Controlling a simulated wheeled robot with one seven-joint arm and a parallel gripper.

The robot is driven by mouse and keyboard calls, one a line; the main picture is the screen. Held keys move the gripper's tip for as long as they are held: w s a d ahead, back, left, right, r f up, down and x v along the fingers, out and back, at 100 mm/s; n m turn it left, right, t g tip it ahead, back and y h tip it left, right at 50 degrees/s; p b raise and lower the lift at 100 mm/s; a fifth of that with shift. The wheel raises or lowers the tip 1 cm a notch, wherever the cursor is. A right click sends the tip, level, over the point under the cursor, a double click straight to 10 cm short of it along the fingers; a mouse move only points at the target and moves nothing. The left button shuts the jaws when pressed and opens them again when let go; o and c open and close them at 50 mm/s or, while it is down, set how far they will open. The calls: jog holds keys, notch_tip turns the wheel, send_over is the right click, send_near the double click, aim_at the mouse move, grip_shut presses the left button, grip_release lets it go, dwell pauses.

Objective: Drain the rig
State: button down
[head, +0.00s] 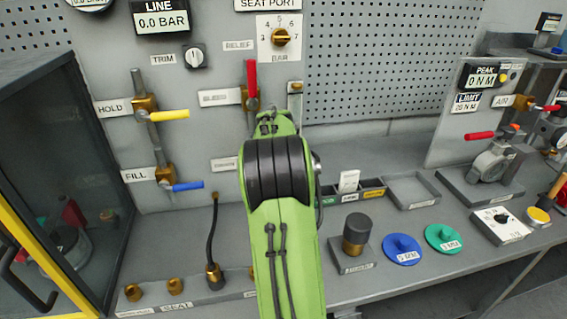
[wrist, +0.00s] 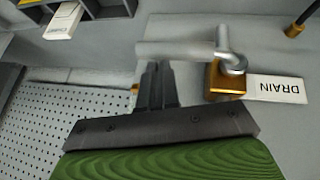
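The drain valve shows in the wrist view, with a brass body (wrist: 226,82), a pale grey lever (wrist: 175,50) and a DRAIN label (wrist: 277,88). The lever points left from its pivot, away from the label. My gripper (wrist: 158,68) has its dark fingers close together, with their tips at the lever's left part. The tips look very near or touching it; I cannot tell which. Nothing shows between the fingers. In the head view my arm hides the drain valve and gripper; only part of the DRAIN label (head: 224,164) shows. The LINE display (head: 161,18) reads 0.0 BAR.
Close by are the red bleed lever (head: 251,80), upright, the yellow hold lever (head: 169,115) and the blue fill lever (head: 188,186). A black hose (head: 211,240) hangs left of my arm. Small bins (head: 373,193) and discs (head: 402,248) occupy the bench at right.

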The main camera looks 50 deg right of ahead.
jog(key=shift+s+f, duration=0.15)
jog(key=shift+f, duration=0.1)
jog(key=shift+r, duration=0.1)
jog(key=p+v, duration=0.2)
jog(key=v, duration=1.4)
